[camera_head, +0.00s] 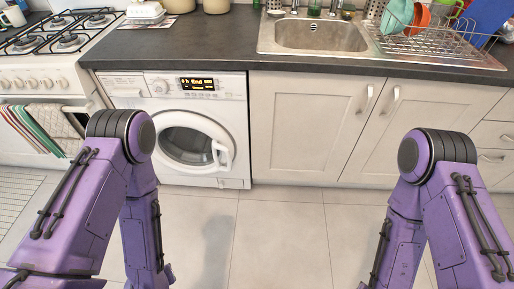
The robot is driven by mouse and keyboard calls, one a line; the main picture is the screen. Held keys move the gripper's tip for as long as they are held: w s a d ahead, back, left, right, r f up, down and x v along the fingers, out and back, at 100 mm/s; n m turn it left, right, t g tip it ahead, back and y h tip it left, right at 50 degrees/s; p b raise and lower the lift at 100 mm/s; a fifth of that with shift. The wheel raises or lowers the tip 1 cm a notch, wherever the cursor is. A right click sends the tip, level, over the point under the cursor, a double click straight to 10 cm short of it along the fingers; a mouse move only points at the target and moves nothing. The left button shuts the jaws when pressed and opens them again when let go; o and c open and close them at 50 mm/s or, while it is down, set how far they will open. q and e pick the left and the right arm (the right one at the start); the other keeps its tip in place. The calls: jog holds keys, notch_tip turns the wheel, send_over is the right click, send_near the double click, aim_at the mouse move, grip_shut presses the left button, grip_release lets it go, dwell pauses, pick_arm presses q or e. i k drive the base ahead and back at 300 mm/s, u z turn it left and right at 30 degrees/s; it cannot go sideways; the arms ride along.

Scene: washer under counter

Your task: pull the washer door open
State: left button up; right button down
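The white washer (215,105) stands under the counter at the left of the head view, with a lit display on its top panel. Its round door (186,143) has a white rim and dark glass. The door looks shut against the front or nearly so; a tiny gap cannot be ruled out. The door handle (222,155) is on the rim's right side. My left arm hides part of the washer's left side. Both my arms bend downward in front of the counter, and their grippers are out of the picture.
A white stove (40,75) with towels on its front stands left of the washer. Closed cabinets (300,125) are to the right, below a dark counter (215,45) with a sink (318,35) and dish rack (430,42). The tiled floor (280,235) between my arms is clear.

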aim_at(222, 142)
jog(key=u, duration=0.15)
jog(key=i, duration=0.85)
jog(key=u, duration=0.5)
